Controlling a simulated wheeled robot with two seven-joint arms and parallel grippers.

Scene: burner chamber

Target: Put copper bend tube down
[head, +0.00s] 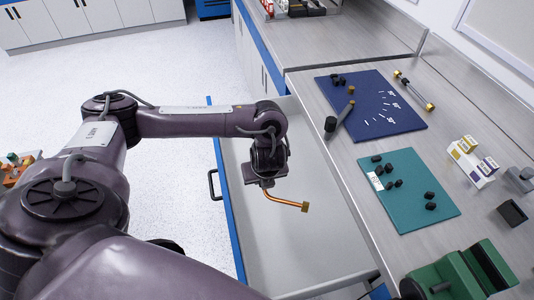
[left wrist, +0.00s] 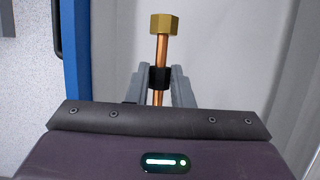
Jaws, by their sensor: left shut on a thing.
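The copper bend tube (head: 287,202) hangs below my left gripper (head: 266,183), over the open drawer (head: 262,243) in the head view. Its bent end points right and has a brass nut (head: 305,207). In the left wrist view the tube (left wrist: 161,53) stands between the two fingers of my left gripper (left wrist: 159,80), with a brass hex nut (left wrist: 164,23) at its far end and a black collar at the fingers. The gripper is shut on the tube. I cannot tell the tube's exact height above the drawer floor. My right gripper is not in view.
A blue mat (head: 372,104) and a teal mat (head: 409,190) with small black parts lie on the bench to the right. A brass-ended rod (head: 414,90) lies behind. A green vise-like block (head: 462,275) stands at lower right. The drawer floor looks clear.

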